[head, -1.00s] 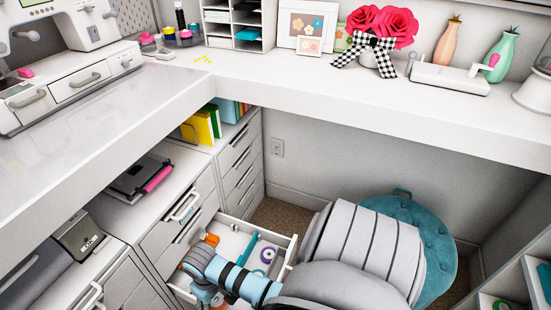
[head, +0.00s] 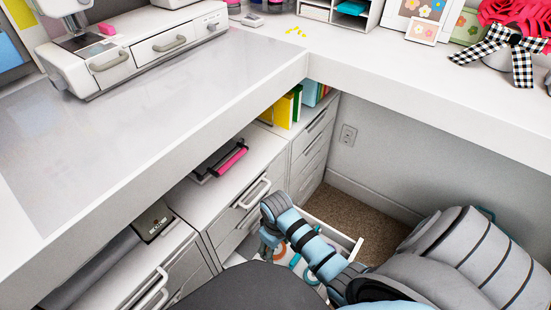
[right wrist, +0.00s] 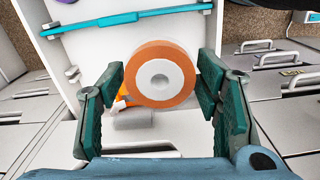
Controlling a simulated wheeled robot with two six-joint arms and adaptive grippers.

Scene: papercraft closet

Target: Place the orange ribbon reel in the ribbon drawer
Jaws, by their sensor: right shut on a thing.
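My right gripper (right wrist: 160,85) is shut on the orange ribbon reel (right wrist: 137,72), which has a pale grey hub. In the right wrist view the reel sits between the teal fingertips, its round face towards the camera. It is over or in the open white drawer (right wrist: 92,60); I cannot tell whether it touches the drawer floor. In the head view the right gripper (head: 270,243) is at the open drawer (head: 345,243), and my arm hides much of the inside. My left gripper is not in view.
A teal bar-shaped item (right wrist: 130,19) lies across the drawer behind the reel. A small orange item (right wrist: 121,98) and a grey item (right wrist: 132,119) show below it. The white desk (head: 180,110) overhangs the drawer units. A closed drawer handle (head: 252,193) is close by.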

